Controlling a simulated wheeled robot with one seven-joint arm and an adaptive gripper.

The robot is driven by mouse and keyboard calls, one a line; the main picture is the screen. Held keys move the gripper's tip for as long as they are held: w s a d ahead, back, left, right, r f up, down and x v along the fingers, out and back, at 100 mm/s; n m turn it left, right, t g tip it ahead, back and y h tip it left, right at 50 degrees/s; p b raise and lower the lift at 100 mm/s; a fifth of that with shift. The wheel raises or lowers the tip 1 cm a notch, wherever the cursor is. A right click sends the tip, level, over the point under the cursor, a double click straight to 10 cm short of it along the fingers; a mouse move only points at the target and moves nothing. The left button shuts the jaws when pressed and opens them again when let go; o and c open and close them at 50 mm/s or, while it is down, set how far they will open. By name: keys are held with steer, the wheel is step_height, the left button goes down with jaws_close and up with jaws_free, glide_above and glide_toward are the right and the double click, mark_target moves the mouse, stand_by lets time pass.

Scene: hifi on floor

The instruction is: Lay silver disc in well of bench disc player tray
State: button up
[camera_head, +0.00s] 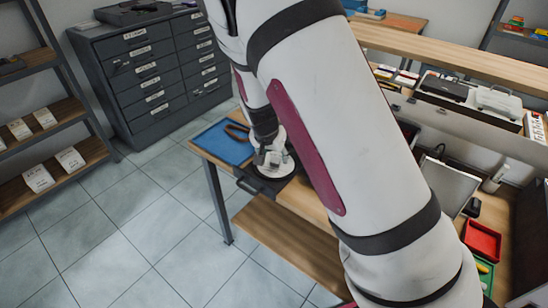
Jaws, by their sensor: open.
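My gripper (268,161) is small in the head view and points down over the left end of the workbench. It is open. A pale, round silver disc (284,167) shows beneath and around its fingers. The disc appears to lie over a dark disc player tray (257,185) at the bench's front edge. My gripper covers part of the disc, and my arm hides the player's right side. I cannot tell whether the disc sits flat in the well or whether the fingers touch it.
A blue mat (222,143) with a brown strap lies left of the tray. Right of my arm are a red bin (482,241) and a grey panel (447,185). A shelf (455,62) runs above the bench. Drawer cabinets (155,75) stand behind; the tiled floor at left is clear.

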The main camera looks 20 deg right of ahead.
steer(key=v, duration=1)
steer(key=shift+r, duration=0.25)
steer(key=shift+a, duration=0.1)
step_height(320, 180, up, 7)
steer(key=p, duration=0.4)
stand_by(0.5)
